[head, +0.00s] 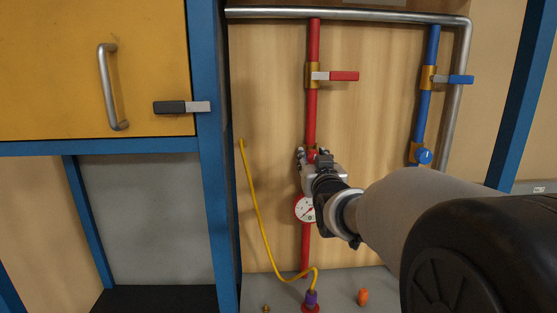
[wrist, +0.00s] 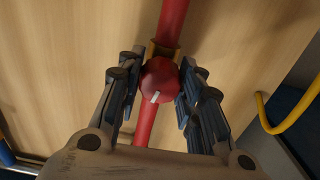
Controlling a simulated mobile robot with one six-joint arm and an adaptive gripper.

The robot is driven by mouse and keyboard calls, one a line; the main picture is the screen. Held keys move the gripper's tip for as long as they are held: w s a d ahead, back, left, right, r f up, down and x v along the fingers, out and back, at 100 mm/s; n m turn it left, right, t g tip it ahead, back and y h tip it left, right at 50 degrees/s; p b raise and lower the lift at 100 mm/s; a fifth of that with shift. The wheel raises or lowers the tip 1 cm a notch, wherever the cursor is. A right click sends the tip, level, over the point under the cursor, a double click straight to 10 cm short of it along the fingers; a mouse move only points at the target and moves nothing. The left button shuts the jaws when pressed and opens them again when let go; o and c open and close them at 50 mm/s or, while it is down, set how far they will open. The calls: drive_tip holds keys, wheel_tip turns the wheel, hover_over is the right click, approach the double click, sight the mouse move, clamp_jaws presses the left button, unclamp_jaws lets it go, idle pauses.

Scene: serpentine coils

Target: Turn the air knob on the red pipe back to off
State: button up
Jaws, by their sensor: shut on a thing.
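The red pipe (head: 312,120) runs down the wooden panel in the head view and also shows in the wrist view (wrist: 173,22). The red air knob (wrist: 160,78) sits on this pipe, just below a brass fitting (wrist: 164,50). A white mark on the knob points down and slightly left in the wrist view. My gripper (wrist: 158,88) has its two fingers on the left and right sides of the knob and is shut on it. In the head view my gripper (head: 315,158) hides most of the knob.
A pressure gauge (head: 304,208) is partly hidden by my wrist. A red-handled valve (head: 343,76) is above on the red pipe. A blue pipe (head: 430,50) with a blue knob (head: 424,156) stands to the right. A yellow hose (head: 257,215) hangs at left, near a blue post (head: 213,170).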

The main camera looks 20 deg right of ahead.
clamp_jaws()
drive_tip(key=shift+f+n+b, duration=0.1)
drive_tip(key=shift+n+b, duration=0.6)
drive_tip(key=shift+b, duration=0.1)
drive_tip(key=shift+c, duration=2.3)
unclamp_jaws()
drive_tip(key=shift+n+b, duration=0.3)
drive_tip(key=shift+n, duration=0.3)
drive_tip(key=shift+o, duration=1.2)
drive_tip(key=shift+f+n+b, duration=0.15)
drive_tip(key=shift+n+b, duration=1.05)
drive_tip(key=shift+b, duration=0.1)
drive_tip(key=shift+o, duration=0.2)
drive_tip(key=shift+n, duration=0.3)
drive_tip(key=shift+o, duration=1.2)
drive_tip(key=shift+w+n+b, duration=0.15)
drive_tip(key=shift+n+b, duration=0.75)
drive_tip(key=shift+b, duration=0.2)
